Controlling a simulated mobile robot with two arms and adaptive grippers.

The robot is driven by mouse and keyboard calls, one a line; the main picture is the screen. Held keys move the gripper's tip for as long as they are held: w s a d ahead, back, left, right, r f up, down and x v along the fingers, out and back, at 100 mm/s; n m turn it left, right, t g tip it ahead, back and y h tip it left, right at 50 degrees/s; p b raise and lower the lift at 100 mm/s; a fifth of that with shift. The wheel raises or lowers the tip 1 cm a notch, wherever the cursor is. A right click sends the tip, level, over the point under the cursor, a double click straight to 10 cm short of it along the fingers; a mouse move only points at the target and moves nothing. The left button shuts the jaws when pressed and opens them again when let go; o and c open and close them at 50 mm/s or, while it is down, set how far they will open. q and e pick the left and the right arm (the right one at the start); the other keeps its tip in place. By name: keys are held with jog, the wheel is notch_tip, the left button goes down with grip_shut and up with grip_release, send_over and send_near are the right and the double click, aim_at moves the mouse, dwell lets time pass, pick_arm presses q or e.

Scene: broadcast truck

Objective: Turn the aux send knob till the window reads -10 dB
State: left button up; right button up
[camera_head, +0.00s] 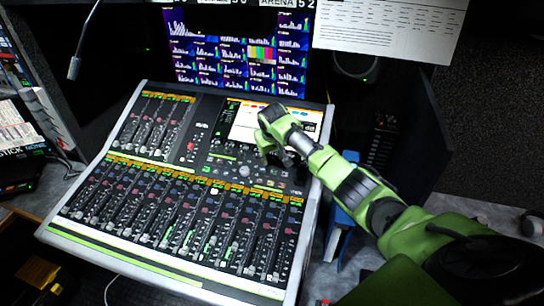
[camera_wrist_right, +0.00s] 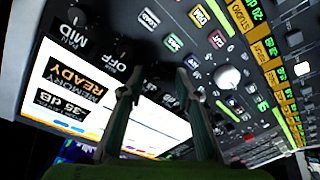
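The mixing console (camera_head: 60,222) fills the middle of the head view. My right gripper (camera_head: 268,150) is over the upper right control section, just below the bright screen (camera_head: 247,122). In the right wrist view its two fingers (camera_wrist_right: 155,84) are apart, pointing at the panel, with no knob clearly visible between them. Dark knobs (camera_wrist_right: 75,16) sit beside the MID and OFF labels. A large pale knob (camera_wrist_right: 227,77) is right of the fingers. I cannot tell which knob is the aux send. My left gripper is out of view.
Rows of faders (camera_head: 180,215) cover the near part of the console. A monitor wall (camera_head: 235,55) stands behind it, with a white sheet (camera_head: 385,28) at upper right. A gooseneck microphone (camera_head: 74,67) hangs at upper left. A dark cabinet (camera_head: 420,130) is at right.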

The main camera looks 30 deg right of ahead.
jog(key=shift+w+f, duration=0.1)
jog(key=shift+f, duration=0.15)
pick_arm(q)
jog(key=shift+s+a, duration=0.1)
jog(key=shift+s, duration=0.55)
pick_arm(e)
grip_shut()
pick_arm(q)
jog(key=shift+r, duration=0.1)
pick_arm(e)
jog(key=shift+a+r+m+p, duration=0.1)
jog(key=shift+r+m+p, duration=0.05)
jog(key=shift+m+p, duration=0.9)
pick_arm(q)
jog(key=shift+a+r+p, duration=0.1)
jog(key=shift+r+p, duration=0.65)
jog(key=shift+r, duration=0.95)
pick_arm(e)
jog(key=shift+m+h, duration=0.3)
jog(key=shift+m, duration=1.55)
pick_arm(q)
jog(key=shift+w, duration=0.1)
pick_arm(e)
grip_release()
